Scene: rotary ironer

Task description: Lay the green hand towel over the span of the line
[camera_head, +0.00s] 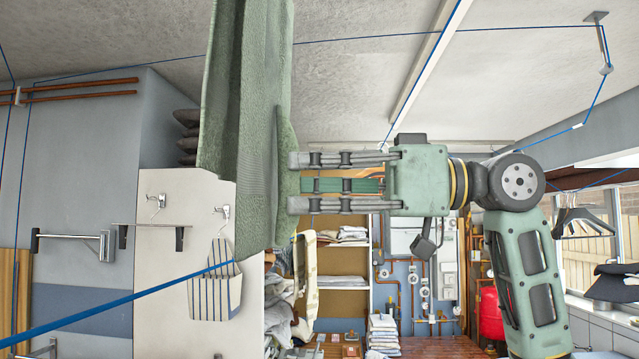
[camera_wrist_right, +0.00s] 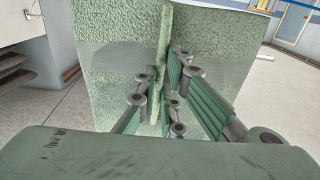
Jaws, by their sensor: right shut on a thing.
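The green hand towel (camera_head: 240,130) is a tall, folded sheet left of the middle in the head view. Its upper end runs out of the frame. My right gripper (camera_head: 300,186) comes in from the right and is shut on the towel's right edge. In the right wrist view the towel (camera_wrist_right: 115,50) fills the top middle, with a raised fold between the fingers (camera_wrist_right: 160,95). The blue line (camera_head: 120,302) rises from the lower left to the towel's lower end. I cannot tell whether the towel touches it there. My left gripper is not in view.
Another stretch of blue line (camera_head: 440,33) crosses below the ceiling to a bracket (camera_head: 597,18) at the upper right. A striped bag (camera_head: 214,285) hangs by a pale panel (camera_head: 185,245) with hooks. Shelves with folded linen (camera_head: 342,265) stand behind. Hangers (camera_head: 580,218) hang at right.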

